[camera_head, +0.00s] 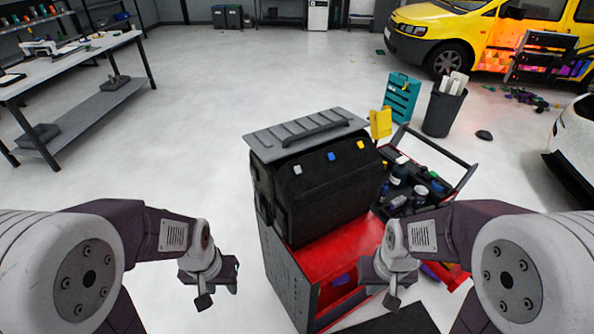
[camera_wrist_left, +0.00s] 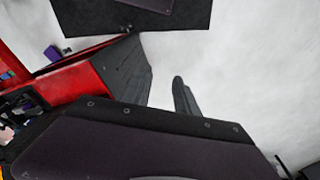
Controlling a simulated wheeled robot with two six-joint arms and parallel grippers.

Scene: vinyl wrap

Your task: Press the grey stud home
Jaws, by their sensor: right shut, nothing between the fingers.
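A light grey stud (camera_head: 297,169) sits on the front face of the black case (camera_head: 325,205), at the left of a row with a blue stud (camera_head: 331,156) and a yellow stud (camera_head: 359,145). I cannot tell how far it stands out. My right gripper (camera_head: 374,279) is shut and empty, in front of the red cart and below the studs. The left wrist view shows no studs.
The case has a ribbed grey lid (camera_head: 305,132) with a handle and stands on a red cart (camera_head: 325,262). Bottles (camera_head: 400,172) fill the cart's right tray. A teal box (camera_head: 401,97) and a dark bin (camera_head: 444,108) stand behind.

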